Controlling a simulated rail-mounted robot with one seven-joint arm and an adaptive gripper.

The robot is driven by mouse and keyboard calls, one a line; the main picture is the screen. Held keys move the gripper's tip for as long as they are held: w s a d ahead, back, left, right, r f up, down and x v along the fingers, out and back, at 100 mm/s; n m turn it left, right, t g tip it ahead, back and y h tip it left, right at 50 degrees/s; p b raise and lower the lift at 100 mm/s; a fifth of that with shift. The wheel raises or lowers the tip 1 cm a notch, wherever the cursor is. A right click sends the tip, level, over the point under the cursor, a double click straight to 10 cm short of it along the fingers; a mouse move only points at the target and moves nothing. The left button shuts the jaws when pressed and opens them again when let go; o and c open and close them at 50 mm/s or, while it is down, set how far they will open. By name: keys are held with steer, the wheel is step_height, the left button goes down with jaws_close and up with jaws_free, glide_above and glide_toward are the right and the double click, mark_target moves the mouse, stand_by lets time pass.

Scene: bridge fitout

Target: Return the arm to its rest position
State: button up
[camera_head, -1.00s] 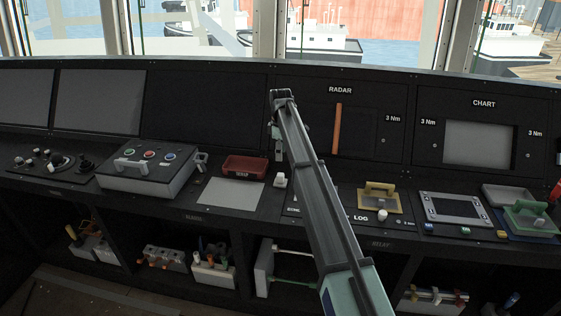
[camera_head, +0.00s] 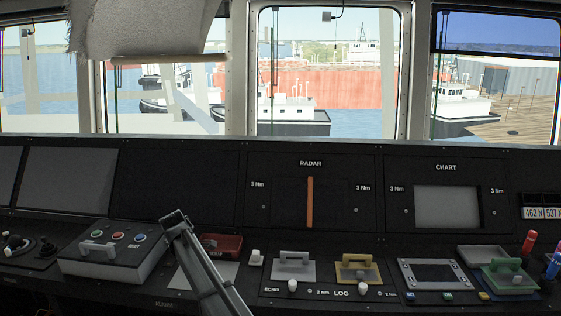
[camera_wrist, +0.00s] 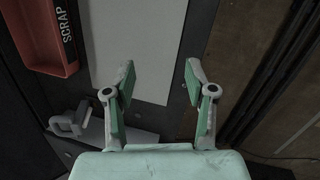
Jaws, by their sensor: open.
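My arm (camera_head: 205,268) rises from the bottom edge of the head view, in front of the console's left-centre part. Beyond the fingers is a pale blank panel (camera_wrist: 138,40). The red SCRAP tray (camera_wrist: 42,35) is at the upper left of that view, and it also shows in the head view (camera_head: 222,244), partly behind my arm.
A grey button box (camera_head: 115,252) with a handle stands left of my arm. Silver (camera_head: 293,267) and yellow (camera_head: 357,270) handled plates sit below the RADAR panel. A green-handled piece (camera_head: 508,276) is at right. Something pale and rough (camera_head: 142,28) hangs across the upper left window.

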steer(key=s+a+f+t, duration=0.1)
steer(key=s+a+f, duration=0.4)
steer(key=s, duration=0.5)
steer(key=s+d+f+m+g+h, duration=0.1)
steer(key=s+d+f+m, duration=0.1)
steer(key=d+f, duration=0.75)
steer(key=s+d+f+m+g, duration=0.1)
steer(key=s+d+f+m, duration=0.15)
steer(key=d+f, duration=0.7)
steer(key=s+d+f+m+g, duration=0.2)
steer(key=s+d+f, duration=0.3)
steer(key=d, duration=0.4)
steer(key=s+d+f+m+g, duration=0.1)
steer(key=s+d+f+m, duration=0.1)
steer(key=s+d+f, duration=0.5)
steer(key=s+d+f+m+g, duration=0.1)
steer(key=s+d+f+m, duration=0.1)
steer(key=s+d, duration=0.3)
steer(key=s+d+f+m+g+y, duration=0.1)
steer(key=s+d+m, duration=0.3)
steer(key=s, duration=1)
steer(key=s+d+f+m+g+y, duration=0.1)
steer(key=s+d+f+m+g, duration=0.1)
steer(key=s+d, duration=0.5)
steer(key=s+m+g+b, duration=0.1)
steer(key=s+m, duration=0.1)
steer(key=s, duration=0.1)
steer(key=shift+s+d+f, duration=0.15)
steer(key=shift+d+f, duration=0.15)
